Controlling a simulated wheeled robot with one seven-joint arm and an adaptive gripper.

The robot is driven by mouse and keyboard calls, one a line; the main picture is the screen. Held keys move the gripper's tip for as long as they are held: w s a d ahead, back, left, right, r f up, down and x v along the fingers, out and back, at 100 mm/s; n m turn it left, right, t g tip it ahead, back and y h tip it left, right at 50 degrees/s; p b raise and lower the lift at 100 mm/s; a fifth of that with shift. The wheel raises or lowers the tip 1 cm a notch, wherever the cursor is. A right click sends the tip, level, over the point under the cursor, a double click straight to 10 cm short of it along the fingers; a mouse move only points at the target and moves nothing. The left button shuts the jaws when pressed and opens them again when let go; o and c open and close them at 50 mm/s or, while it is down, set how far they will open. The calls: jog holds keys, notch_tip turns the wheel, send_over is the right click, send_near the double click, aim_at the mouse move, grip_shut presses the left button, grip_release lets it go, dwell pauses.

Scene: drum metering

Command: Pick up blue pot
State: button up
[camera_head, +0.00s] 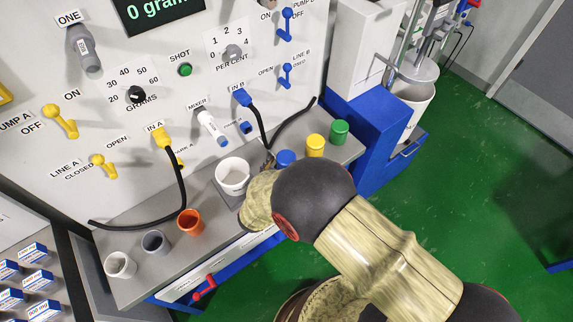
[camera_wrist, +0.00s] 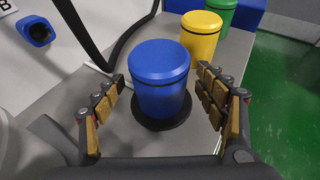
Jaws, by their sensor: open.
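The blue pot (camera_wrist: 160,82) is a blue lidded cylinder standing upright on a black disc on the grey shelf. In the head view the blue pot (camera_head: 286,158) shows just above my arm, its lower part hidden. My gripper (camera_wrist: 165,100) is open in the wrist view, with one padded finger on each side of the pot. A gap shows between the pot and each finger. In the head view my gripper is mostly hidden behind my own wrist.
A yellow pot (camera_head: 316,146) and a green pot (camera_head: 339,132) stand in a row to the right. A white cup (camera_head: 233,175) stands to the left, with an orange cup (camera_head: 190,222) farther left. A black hose (camera_wrist: 85,35) runs close behind the blue pot.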

jog(key=shift+x, duration=0.8)
jog(key=c, duration=1.5)
